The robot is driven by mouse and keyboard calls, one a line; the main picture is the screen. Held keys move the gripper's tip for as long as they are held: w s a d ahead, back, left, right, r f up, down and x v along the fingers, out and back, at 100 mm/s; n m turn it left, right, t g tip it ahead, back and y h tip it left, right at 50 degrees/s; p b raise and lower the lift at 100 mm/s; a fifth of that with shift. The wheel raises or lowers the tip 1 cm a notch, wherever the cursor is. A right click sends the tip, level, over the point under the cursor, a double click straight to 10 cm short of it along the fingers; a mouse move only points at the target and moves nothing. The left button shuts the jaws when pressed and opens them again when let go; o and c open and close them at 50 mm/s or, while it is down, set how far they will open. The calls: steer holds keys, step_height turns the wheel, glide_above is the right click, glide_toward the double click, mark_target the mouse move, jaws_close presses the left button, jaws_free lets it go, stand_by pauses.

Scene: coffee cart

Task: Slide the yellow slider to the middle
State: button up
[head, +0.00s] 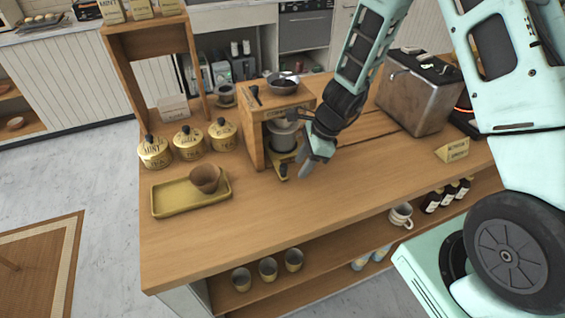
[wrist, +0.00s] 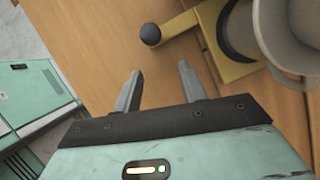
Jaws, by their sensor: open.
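The yellow slider (head: 282,177) sits low at the front of the wooden coffee stand (head: 252,145), under a grey cup (head: 283,137). In the wrist view, the yellow slider (wrist: 180,24) is a bar ending in a round black knob (wrist: 150,34), and it meets a yellow plate under a dark ring and a pale cup. My gripper (head: 304,172) is open and empty, just right of the slider's front end in the head view. In the wrist view, my gripper's fingertips (wrist: 160,70) point toward the knob, with a gap between them and it. My fingers touch nothing visible.
A yellow tray (head: 160,206) with a brown cup (head: 205,178) and several yellow canisters (head: 188,142) stand left of the stand. A metal box (head: 412,95) stands at the right. The counter's front middle is clear. Cups sit on the shelf below.

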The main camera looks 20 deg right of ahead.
mark_target(283, 165)
steer(key=a, duration=0.2)
steer(key=w+a+p, duration=0.1)
steer(key=a, duration=0.1)
steer(key=shift+a+r, duration=0.15)
steer(key=shift+a, duration=0.2)
steer(key=shift+w+a+f, duration=0.15)
steer(key=shift+a+f, duration=0.2)
steer(key=shift+f, duration=0.35)
jaws_close()
